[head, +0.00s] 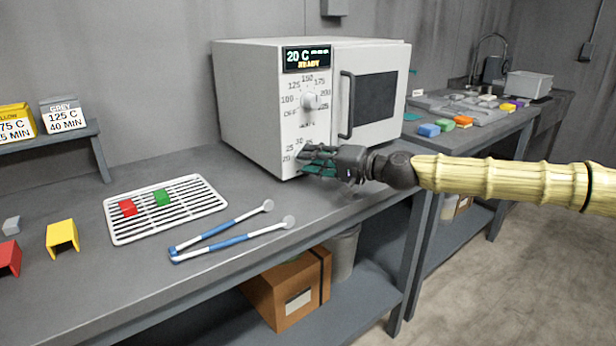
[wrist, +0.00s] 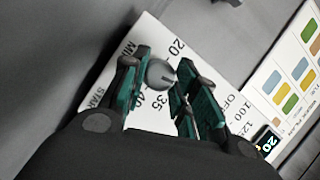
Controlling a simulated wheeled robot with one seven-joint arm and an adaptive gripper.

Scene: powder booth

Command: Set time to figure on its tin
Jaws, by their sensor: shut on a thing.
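A white oven (head: 262,125) stands on the bench with a temperature knob (head: 310,101) above and a time dial below. My gripper (head: 312,158) is shut on the time dial's grey knob (wrist: 160,73), which shows between the green fingers in the wrist view. Minute marks around it include 20, 35 and 40; its pointer cannot be made out. The oven display (head: 307,59) reads 20 C and READY. On the shelf at left, a grey tin (head: 64,114) is labelled GREY, 125 C, 40 MIN. A yellow tin (head: 15,122) beside it reads about 75 C, 25 MIN, partly cut off.
A wire rack (head: 190,206) holds a red piece (head: 127,208) and a green piece (head: 162,197). Two blue-handled tools (head: 225,240) lie before it. Yellow (head: 62,238) and red brackets (head: 8,258) sit at left. The oven door is closed. A colour chart (wrist: 290,85) shows in the wrist view.

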